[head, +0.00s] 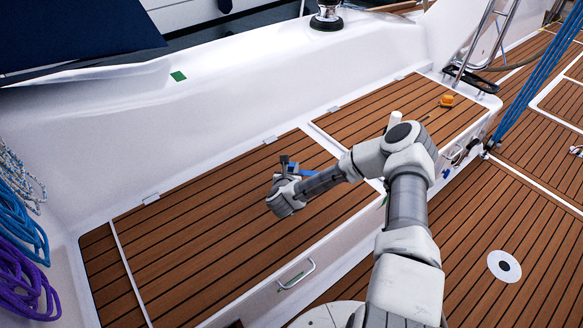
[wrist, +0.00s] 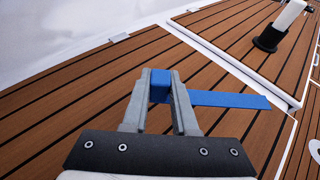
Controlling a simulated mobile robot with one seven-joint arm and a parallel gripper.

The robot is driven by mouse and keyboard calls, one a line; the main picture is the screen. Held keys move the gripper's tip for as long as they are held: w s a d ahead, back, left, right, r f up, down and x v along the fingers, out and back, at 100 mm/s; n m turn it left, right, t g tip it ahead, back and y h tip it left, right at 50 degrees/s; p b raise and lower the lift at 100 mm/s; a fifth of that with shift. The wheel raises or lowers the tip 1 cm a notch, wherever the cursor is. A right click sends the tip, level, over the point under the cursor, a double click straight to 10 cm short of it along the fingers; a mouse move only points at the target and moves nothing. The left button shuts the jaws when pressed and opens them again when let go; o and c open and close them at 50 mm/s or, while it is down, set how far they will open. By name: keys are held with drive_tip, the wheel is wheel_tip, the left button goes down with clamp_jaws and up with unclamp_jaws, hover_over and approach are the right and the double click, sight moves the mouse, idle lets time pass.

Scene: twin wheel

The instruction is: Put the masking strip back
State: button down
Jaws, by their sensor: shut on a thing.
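The masking strip is a flat blue strip (wrist: 228,99) with a thicker blue block at its left end. My gripper (wrist: 160,88) is shut on that block, and the strip sticks out to the right past the right finger. In the head view the blue strip (head: 307,171) shows beside my gripper (head: 285,168), over the teak-slatted bench (head: 200,240). I cannot tell whether the strip touches the wood or hangs just above it. The part between the fingers is partly hidden.
A green patch (head: 178,76) is on the white coaming. An orange item (head: 446,100) lies on the farther bench section. A white cylinder on a black base (wrist: 268,40) stands at upper right in the wrist view. Coiled ropes (head: 20,260) hang at left. The near bench is clear.

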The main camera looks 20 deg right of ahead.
drive_tip(key=shift+f+b, duration=2.7)
drive_tip(key=shift+f, duration=1.3)
drive_tip(key=shift+f, duration=0.35)
drive_tip(key=shift+c, duration=1.5)
unclamp_jaws()
drive_tip(key=shift+s, duration=0.1)
drive_tip(key=p+v, duration=0.6)
drive_tip(key=v, duration=1.1)
drive_tip(key=shift+s, duration=0.1)
